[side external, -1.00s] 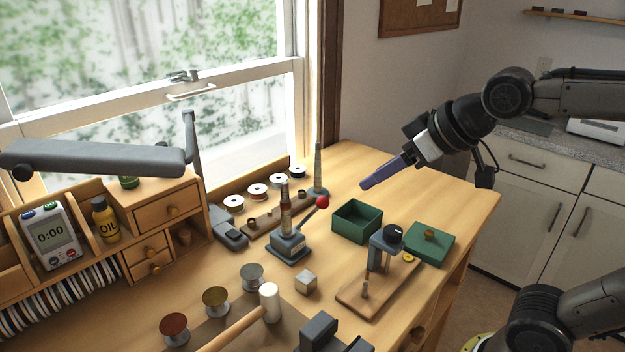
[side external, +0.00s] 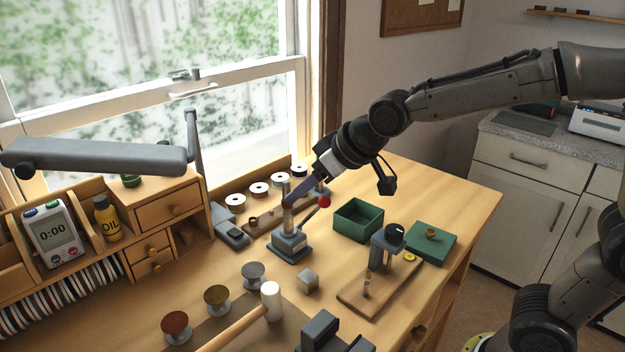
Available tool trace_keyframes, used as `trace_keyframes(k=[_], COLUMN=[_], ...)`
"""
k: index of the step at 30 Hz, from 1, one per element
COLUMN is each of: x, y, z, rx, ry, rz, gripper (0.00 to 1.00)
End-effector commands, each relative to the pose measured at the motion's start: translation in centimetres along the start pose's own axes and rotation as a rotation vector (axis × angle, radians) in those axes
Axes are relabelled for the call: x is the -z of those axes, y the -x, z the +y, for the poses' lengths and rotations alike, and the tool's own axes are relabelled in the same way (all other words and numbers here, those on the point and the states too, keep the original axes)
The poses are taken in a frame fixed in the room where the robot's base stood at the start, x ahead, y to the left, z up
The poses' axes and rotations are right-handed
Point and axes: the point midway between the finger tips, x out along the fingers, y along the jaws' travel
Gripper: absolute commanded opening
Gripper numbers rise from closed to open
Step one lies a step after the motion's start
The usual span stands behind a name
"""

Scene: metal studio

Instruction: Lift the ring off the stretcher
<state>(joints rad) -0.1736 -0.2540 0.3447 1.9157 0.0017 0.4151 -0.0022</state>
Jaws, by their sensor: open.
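The stretcher (side external: 291,246) is a grey block with an upright post and a side lever ending in a red ball (side external: 323,201). It stands near the middle of the bench. My gripper (side external: 289,203) reaches in from the upper right, its bluish-purple fingers at the post's upper part. The jaws are open. The fingers overlap the post in this view, so I cannot tell whether they straddle it or touch it. No ring can be made out on the post; the fingers cover that part.
An open green box (side external: 358,221) and a green lid-like block (side external: 431,244) stand right of the stretcher. A wooden board with a grey tool (side external: 386,247) is in front of them. A small metal cube (side external: 307,281) and a mallet (side external: 271,302) lie nearer. Spools (side external: 259,190) line the back.

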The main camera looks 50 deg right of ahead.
Motion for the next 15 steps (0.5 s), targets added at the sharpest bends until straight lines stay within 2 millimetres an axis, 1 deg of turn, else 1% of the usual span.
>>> trace_keyframes(k=[6, 15], x=[-0.1, 0.0], y=[-2.0, -3.8], z=[0.0, 0.0], rx=[0.0, 0.0], ry=[0.0, 0.0], rz=[-0.002, 0.0], gripper=[0.52, 0.52])
